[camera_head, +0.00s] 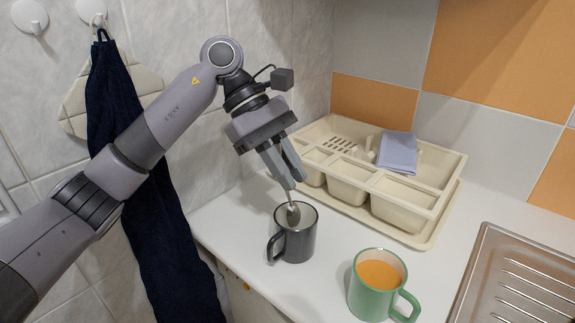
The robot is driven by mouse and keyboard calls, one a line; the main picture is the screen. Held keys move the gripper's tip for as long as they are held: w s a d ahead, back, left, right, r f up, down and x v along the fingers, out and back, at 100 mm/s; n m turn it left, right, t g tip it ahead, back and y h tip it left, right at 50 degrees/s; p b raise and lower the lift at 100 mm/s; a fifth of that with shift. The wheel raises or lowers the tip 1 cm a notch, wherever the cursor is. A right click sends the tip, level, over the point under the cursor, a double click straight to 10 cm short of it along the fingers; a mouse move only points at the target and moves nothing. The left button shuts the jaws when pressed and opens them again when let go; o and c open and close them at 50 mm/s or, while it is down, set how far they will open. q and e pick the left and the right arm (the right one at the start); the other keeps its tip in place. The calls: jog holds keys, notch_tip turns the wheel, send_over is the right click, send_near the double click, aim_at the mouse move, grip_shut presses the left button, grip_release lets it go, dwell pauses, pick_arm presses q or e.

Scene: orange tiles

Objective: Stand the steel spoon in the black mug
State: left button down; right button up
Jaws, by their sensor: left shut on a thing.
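The black mug (298,244) stands upright on the white counter, with its handle to the left. My left gripper (286,186) is above the mug and tilted, its fingers pointing down. It is shut on the steel spoon (293,213). Most of the spoon's handle is hidden by the fingers. My right gripper is not in view.
A cream dish rack (432,208) with a folded blue-grey cloth (397,152) is behind. A steel draining board (520,275) lies at the right. A dark blue towel (165,230) hangs at the left.

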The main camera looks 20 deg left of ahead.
pick_arm(q)
jog(key=shift+f+b, duration=1.25)
jog(key=shift+f, duration=0.6)
jog(key=c, duration=1.1)
grip_release()
jog(key=shift+o, duration=0.2)
notch_tip(320, 180, up, 20)
jog(key=p, duration=0.1)
jog(key=shift+p, duration=0.4)
jog(key=shift+s, duration=0.1)
